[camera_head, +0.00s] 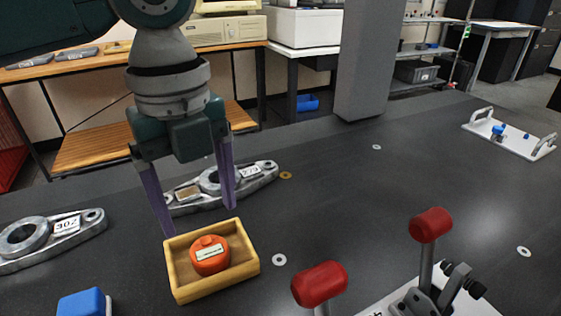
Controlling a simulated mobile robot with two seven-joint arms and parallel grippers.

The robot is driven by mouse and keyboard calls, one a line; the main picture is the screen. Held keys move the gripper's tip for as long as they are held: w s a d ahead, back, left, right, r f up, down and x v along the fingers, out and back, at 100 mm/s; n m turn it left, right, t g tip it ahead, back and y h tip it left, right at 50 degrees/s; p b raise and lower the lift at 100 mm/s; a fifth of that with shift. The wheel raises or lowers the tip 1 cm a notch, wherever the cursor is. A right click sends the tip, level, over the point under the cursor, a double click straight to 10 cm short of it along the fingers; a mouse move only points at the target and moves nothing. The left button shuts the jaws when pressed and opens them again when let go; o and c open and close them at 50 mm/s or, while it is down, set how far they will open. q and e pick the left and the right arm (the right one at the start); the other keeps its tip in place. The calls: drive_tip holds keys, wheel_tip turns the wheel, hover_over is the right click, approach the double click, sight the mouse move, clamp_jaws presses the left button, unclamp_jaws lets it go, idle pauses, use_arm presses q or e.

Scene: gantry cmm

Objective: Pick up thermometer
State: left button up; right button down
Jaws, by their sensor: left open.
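A round orange device (208,261) with a pale label or display and a small knob on top sits inside a shallow wooden tray (177,287). It is the only thing here that looks like it could be the thermometer; its label is too small to read. My left gripper (199,219) points down above the back edge of the tray. Its two purple fingers are spread apart with nothing between them, and the device stands apart from them, toward the front. My right gripper is not in view.
Metal link parts lie behind the tray (250,178) and at the left (62,238). Red-knobbed toggle clamps (431,225) stand at the front right, and a blue block (84,303) at the front left. A white handled plate (510,138) lies far right.

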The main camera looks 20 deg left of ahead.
sight(210, 250)
use_arm(q)
wheel_tip(210, 250, down, 9)
drive_tip(key=b, duration=0.3)
drive_tip(key=shift+w+a+r, duration=0.1)
drive_tip(key=shift+a+r, duration=0.05)
drive_tip(key=shift+r, duration=0.05)
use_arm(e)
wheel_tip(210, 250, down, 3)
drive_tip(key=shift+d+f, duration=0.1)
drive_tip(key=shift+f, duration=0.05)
use_arm(q)
drive_tip(key=c, duration=1.2)
